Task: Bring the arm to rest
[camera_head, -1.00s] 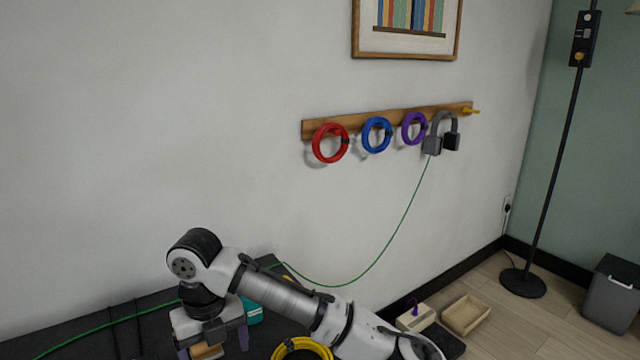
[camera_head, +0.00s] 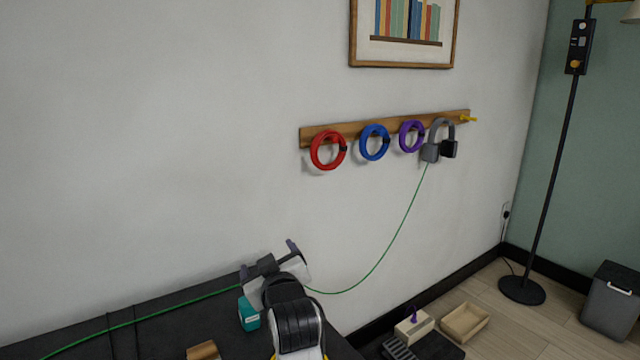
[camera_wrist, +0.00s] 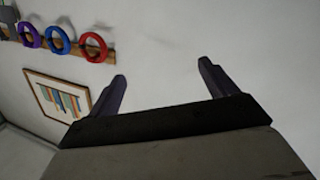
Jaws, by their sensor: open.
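My gripper (camera_head: 266,258) is raised above the back of the dark bench (camera_head: 170,325), close to the wall in the head view. Its two fingers are spread with nothing between them. In the wrist view my gripper (camera_wrist: 163,88) is open too, with only bare wall between the fingertips. My arm is folded upward at the bottom middle of the head view.
A wooden rail (camera_head: 345,131) holds red (camera_head: 316,150), blue (camera_head: 364,143) and purple (camera_head: 403,137) coils and grey headphones (camera_head: 430,152). A green cable (camera_head: 385,250) hangs to the bench. A teal box (camera_head: 249,314) and wooden block (camera_head: 203,350) are near my arm.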

